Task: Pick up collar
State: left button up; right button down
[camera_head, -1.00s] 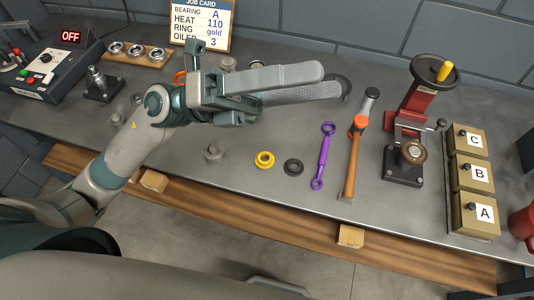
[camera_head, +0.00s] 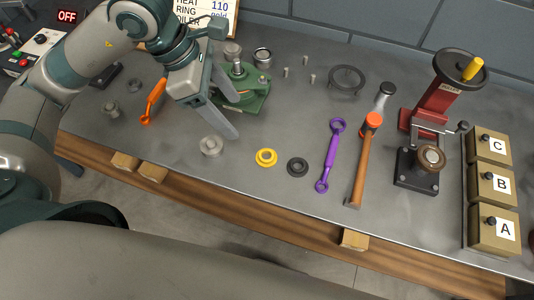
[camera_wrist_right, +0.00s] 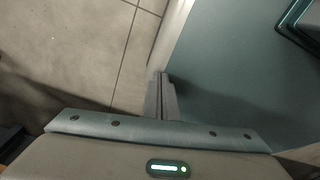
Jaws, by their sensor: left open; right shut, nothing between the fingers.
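I cannot tell for certain which part is the collar. A grey metal ring-shaped part (camera_head: 211,146) stands near the front of the bench, and a silver ring (camera_head: 262,57) stands farther back. A yellow ring (camera_head: 266,157) and a black ring (camera_head: 297,167) lie flat to the right of the grey part. My left gripper (camera_head: 236,113) is open and empty, its fingers slanting down above the bench between the grey part and a green fixture (camera_head: 254,97), which they partly hide. My right gripper (camera_wrist_right: 161,80) is shut and empty in the right wrist view.
An orange tool (camera_head: 152,103) lies left of my left gripper. A purple wrench (camera_head: 330,156) and a hammer (camera_head: 363,165) lie to the right. A red press (camera_head: 435,100) and lettered boxes (camera_head: 493,187) stand at the far right. The bench front is mostly clear.

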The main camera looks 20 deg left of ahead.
pick_arm(q)
jog(key=shift+f, duration=0.1)
jog(key=p, duration=0.3)
send_near(268, 158)
jog(key=shift+d, duration=0.2)
jog(key=shift+w+d+f, duration=0.1)
jog(key=shift+f, duration=0.25)
jog(key=shift+p, duration=0.3)
jog(key=shift+d+f+p, duration=0.2)
jog(key=shift+f+p, duration=0.35)
jog(key=p+x, duration=0.1)
jog(key=x, duration=0.2)
jog(key=shift+f, duration=0.5)
